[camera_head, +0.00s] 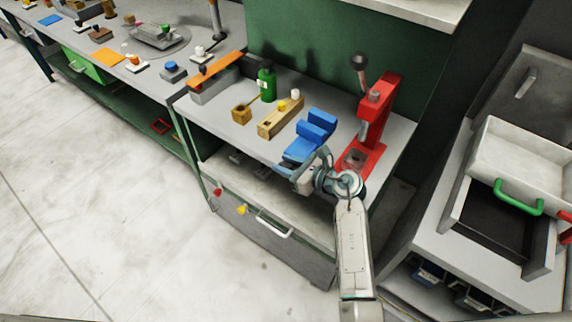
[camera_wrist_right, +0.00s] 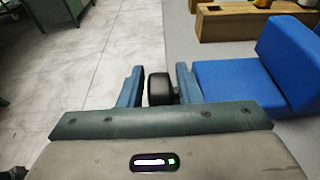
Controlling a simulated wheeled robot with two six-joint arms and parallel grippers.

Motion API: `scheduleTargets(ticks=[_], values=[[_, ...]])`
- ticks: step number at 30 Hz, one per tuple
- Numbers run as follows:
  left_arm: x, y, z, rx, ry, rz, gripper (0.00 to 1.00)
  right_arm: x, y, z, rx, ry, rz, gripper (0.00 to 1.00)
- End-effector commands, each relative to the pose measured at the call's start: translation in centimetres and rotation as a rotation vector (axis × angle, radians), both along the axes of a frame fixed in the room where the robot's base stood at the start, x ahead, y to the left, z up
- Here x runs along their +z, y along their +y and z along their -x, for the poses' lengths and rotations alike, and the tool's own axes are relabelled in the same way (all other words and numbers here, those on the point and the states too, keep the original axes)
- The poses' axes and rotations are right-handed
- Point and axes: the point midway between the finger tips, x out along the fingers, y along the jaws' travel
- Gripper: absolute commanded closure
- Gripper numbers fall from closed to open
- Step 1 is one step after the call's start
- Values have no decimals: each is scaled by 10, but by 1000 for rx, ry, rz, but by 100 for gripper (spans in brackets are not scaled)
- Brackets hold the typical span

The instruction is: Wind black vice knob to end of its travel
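The blue vice (camera_head: 308,137) stands at the front edge of the grey bench; its blue body also shows at the right of the right wrist view (camera_wrist_right: 285,62). The black vice knob (camera_wrist_right: 160,88) sits between the two fingers of my right gripper (camera_wrist_right: 159,85). A narrow gap shows on each side of the knob, so the fingers are around it but do not appear to press on it. In the head view my right gripper (camera_head: 304,171) is at the front of the vice and hides the knob. My left gripper is not in view.
A red press (camera_head: 386,100) stands right of the vice, close to my right arm. A wooden block (camera_head: 278,118) and a green bottle (camera_head: 266,84) are to its left. A drawer (camera_head: 270,235) lies below the bench. The floor at left is clear.

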Motion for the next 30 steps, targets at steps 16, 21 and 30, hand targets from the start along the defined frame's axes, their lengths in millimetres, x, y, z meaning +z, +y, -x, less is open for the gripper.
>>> scheduleTargets(ticks=[16, 21, 30], values=[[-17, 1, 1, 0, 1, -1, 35, 10, -43, 32, 0, -2, 5, 69], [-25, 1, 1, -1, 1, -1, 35, 19, -68, 50, 0, -1, 3, 69], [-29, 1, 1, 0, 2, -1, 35, 28, -85, 62, 0, 0, 0, 69]])
